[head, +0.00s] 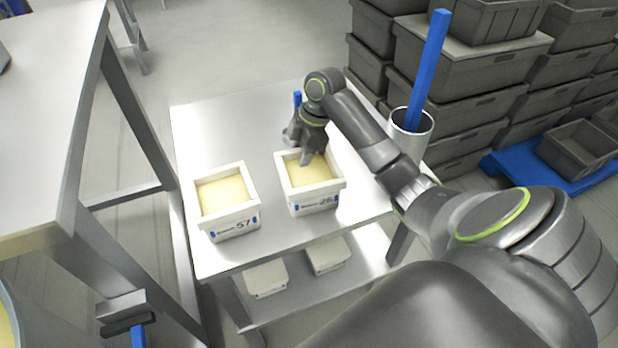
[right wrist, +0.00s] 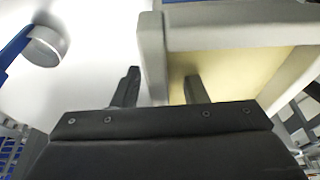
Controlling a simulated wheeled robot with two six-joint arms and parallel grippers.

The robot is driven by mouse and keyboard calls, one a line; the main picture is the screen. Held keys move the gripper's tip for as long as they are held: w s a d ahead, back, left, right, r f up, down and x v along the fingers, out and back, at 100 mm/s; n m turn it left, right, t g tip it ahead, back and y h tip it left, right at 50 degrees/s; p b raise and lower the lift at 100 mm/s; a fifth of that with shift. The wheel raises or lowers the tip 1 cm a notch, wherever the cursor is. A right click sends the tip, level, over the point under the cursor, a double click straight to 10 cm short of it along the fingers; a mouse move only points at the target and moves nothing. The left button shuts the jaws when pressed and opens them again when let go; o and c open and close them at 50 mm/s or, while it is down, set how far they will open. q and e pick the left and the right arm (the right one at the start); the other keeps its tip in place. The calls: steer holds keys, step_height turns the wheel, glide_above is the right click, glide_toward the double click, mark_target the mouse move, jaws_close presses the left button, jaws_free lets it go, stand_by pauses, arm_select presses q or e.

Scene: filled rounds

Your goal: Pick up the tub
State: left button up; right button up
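The tub (head: 316,190) marked 26 is a white, square, open box with pale yellow contents. It stands upright on the small white table. My right gripper (head: 306,160) is down at its back wall in the head view. In the right wrist view my right gripper (right wrist: 161,90) is open, with one finger outside the tub's wall (right wrist: 153,55) and the other inside. I cannot tell whether the fingers touch the wall. My left gripper is not clearly in view.
A similar tub (head: 227,213) marked 57 stands to the left on the table (head: 222,125). White boxes (head: 266,279) sit on the lower shelf. A metal canister (head: 410,135) with a blue bar is right of the table, before stacked grey crates (head: 470,70). A bench (head: 50,130) is left.

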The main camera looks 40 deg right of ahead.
steer(key=shift+f, duration=0.1)
jaws_close()
stand_by(0.3)
stand_by(1.2)
